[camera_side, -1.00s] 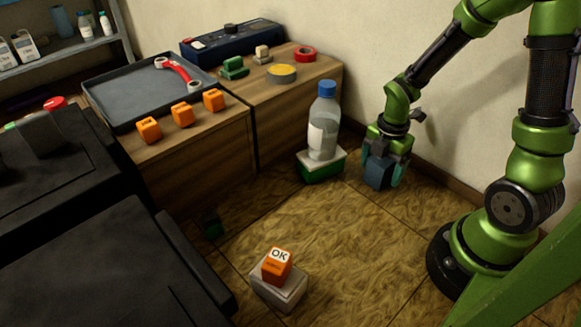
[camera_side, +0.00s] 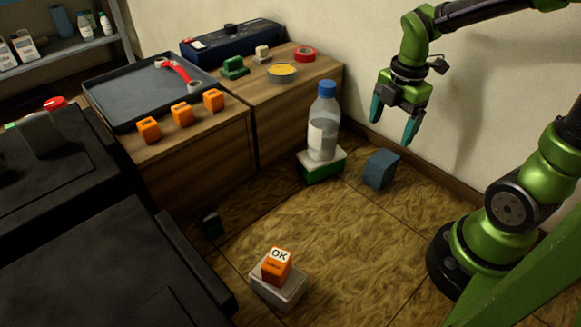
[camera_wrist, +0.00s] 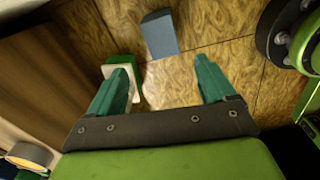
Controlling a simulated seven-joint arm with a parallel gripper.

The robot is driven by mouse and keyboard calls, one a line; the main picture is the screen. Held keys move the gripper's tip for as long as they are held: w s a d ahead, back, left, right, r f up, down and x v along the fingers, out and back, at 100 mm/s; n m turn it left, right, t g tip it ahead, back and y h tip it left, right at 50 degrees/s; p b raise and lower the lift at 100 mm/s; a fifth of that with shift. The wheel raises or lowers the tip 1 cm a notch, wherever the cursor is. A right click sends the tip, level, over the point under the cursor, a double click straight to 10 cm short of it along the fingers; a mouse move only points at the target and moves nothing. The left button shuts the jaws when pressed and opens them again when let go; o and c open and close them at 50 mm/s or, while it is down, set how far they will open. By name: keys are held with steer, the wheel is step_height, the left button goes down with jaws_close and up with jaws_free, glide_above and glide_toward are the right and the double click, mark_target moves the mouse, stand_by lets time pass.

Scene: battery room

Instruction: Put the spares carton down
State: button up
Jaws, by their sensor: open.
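The spares carton, a plain blue-grey box (camera_side: 381,170), sits on the floor near the wall, to the right of the bottle. It also shows beyond my fingertips in the wrist view (camera_wrist: 160,33). My gripper (camera_side: 393,128) hangs above the carton and a little to its right in the side view, fingers pointing down. The fingers are spread wide with nothing between them, as the wrist view (camera_wrist: 162,68) also shows. The carton is clear of both fingers.
A clear bottle with a blue cap (camera_side: 323,125) stands on a green and white box (camera_side: 321,166) close left of the carton. An orange OK cube (camera_side: 276,267) sits on a pale box (camera_side: 279,291) on the floor. A wooden cabinet (camera_side: 295,112) stands behind.

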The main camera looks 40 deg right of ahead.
steer(key=s+a+r+m+t+y, duration=0.2)
steer(key=a+r+m+t, duration=0.4)
steer(key=m, duration=1.4)
steer(key=s+a+r, duration=0.1)
steer(key=a+r, duration=0.2)
steer(key=shift+s+r+m+t, duration=0.2)
steer(key=shift+r+m+t, duration=0.1)
steer(key=shift+m+t, duration=0.1)
